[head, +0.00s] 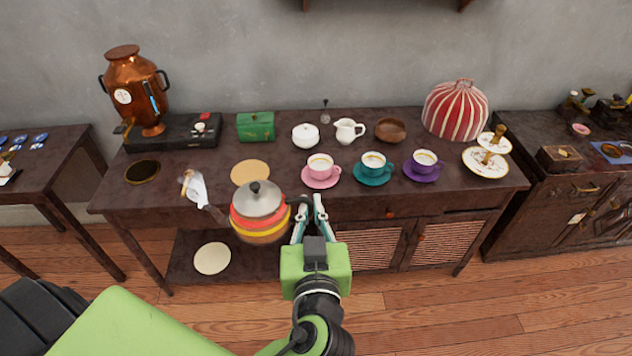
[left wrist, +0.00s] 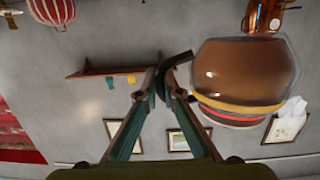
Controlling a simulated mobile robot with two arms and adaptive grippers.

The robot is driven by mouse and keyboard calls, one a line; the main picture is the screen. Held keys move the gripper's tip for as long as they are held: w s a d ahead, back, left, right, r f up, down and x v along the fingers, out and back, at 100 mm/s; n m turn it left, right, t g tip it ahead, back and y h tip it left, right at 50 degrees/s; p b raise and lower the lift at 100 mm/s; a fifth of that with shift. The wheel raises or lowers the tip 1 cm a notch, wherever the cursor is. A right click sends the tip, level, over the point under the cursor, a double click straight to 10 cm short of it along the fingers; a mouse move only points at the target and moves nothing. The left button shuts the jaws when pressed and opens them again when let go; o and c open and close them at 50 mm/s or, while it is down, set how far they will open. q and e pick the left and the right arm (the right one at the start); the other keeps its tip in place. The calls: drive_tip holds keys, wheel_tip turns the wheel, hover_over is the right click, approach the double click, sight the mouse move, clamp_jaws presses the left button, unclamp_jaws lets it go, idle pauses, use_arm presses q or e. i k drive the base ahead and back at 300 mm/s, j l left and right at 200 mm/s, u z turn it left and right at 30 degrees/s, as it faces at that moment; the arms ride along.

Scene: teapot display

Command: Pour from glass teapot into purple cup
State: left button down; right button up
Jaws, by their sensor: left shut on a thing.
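The glass teapot (head: 260,232) has a grey lid with a black knob and red, orange and yellow bands. It hangs in front of the table's front edge, left of my left gripper (head: 310,206), and looks about upright. In the left wrist view the teapot (left wrist: 240,75) is at the right, and my left gripper (left wrist: 162,78) is shut on its dark handle (left wrist: 178,62). The purple cup (head: 424,162) stands on a purple saucer (head: 424,178) at the table's right. It holds something pale with a brown middle. My right gripper is not in view.
A pink cup (head: 320,166) and a teal cup (head: 373,166) stand on saucers left of the purple one. A tiered stand (head: 486,162) is to its right. Behind are a white jug (head: 348,131), a wooden bowl (head: 390,131) and a striped cosy (head: 455,110).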

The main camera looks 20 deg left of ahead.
sight(424, 161)
drive_tip(key=i+l+z, duration=0.15)
drive_tip(key=l, duration=0.35)
drive_tip(key=i+l+z, duration=0.2)
drive_tip(key=l, duration=0.25)
drive_tip(key=i+l+z, duration=0.15)
drive_tip(key=l, duration=0.3)
drive_tip(key=i+l+z, duration=0.15)
drive_tip(key=l, duration=0.25)
drive_tip(key=i, duration=0.1)
